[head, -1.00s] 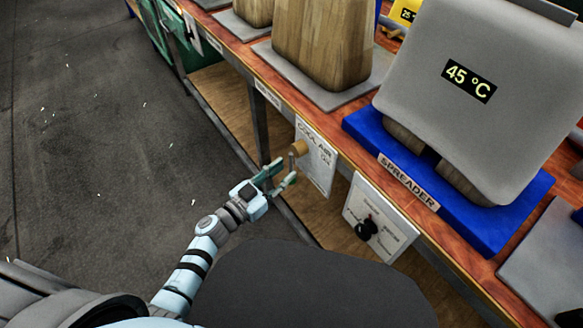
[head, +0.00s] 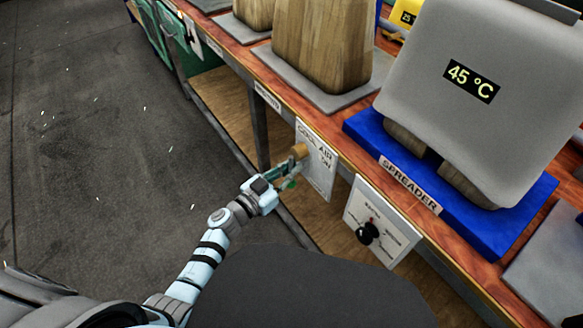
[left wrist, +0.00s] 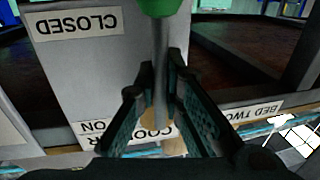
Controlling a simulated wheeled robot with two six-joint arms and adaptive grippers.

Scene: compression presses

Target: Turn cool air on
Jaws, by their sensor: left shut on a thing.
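The cool air panel (head: 320,168) is a pale plate on the front edge of the bench, marked COOL AIR and ON. Its lever has a brown pivot (head: 299,151), a grey rod (left wrist: 160,45) and a green knob (left wrist: 160,7). The rod points from the pivot toward the CLOSED label (left wrist: 75,22), which appears upside down in the left wrist view. My left gripper (head: 292,170) is shut on the rod, between pivot and knob. Its two fingers (left wrist: 161,80) lie on either side of the rod. My right gripper is not in view.
A second panel with a black knob (head: 367,233) is to the right. Above is the blue spreader base (head: 490,232) under a grey block reading 45 °C (head: 460,120). A BED TWO label (left wrist: 254,113) is beside the cool air panel. Open floor (head: 90,120) lies left.

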